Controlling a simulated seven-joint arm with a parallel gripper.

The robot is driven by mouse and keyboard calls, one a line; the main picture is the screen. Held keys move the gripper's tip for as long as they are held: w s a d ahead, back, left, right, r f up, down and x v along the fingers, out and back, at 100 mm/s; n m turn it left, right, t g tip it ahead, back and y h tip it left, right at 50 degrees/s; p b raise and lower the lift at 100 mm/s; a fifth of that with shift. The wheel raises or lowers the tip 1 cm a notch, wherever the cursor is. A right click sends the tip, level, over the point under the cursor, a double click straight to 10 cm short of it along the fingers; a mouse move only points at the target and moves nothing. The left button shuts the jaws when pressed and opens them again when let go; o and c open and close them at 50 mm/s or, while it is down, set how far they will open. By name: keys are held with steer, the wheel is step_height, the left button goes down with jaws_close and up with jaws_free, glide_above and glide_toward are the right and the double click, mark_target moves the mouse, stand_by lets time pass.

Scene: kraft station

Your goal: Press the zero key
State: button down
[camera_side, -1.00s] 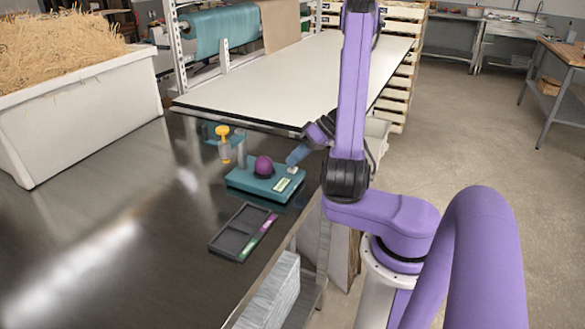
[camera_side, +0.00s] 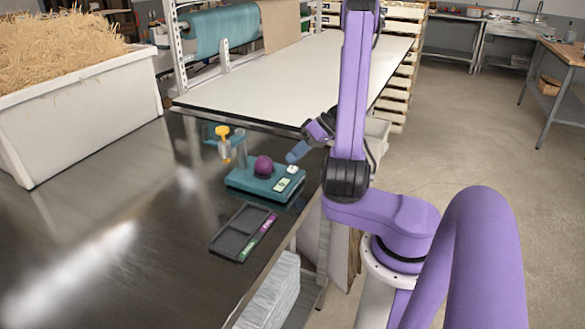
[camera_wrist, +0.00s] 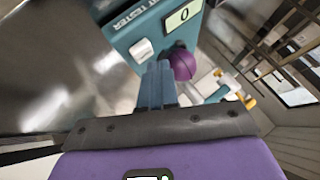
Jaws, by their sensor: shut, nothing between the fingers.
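The teal tester (camera_side: 250,181) stands on the dark table, with a purple ball (camera_side: 263,166) on it and a small display (camera_side: 282,185) at its front. The wrist view shows the display (camera_wrist: 183,14) reading 0. The white key (camera_side: 292,169) is on the tester's right end; it also shows in the wrist view (camera_wrist: 141,50), left of the fingertips. My gripper (camera_side: 291,158) is shut and empty, a little above the key and apart from it. In the wrist view its blue fingers (camera_wrist: 160,66) are together, between key and ball.
A dark tray (camera_side: 234,231) with green and purple strips lies in front of the tester. A white bin of straw (camera_side: 75,120) is at the left. The left table surface is clear.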

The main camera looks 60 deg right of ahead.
mark_target(295, 167)
steer(key=shift+r, duration=0.2)
steer(key=shift+r, duration=2.5)
steer(key=w+a+n+g, duration=0.1)
steer(key=a+n+g, duration=0.6)
steer(key=a, duration=0.9)
steer(key=s+a+n+h, duration=0.2)
steer(key=s+a+n, duration=0.1)
steer(key=s, duration=0.5)
steer(key=s+a+r+n+h, duration=0.1)
steer(key=s+a+n+h, duration=0.2)
steer(key=s, duration=0.6)
steer(key=a+n, duration=0.1)
steer(key=a, duration=0.1)
steer(key=shift+a+r, duration=0.15)
steer(key=shift+a, duration=0.25)
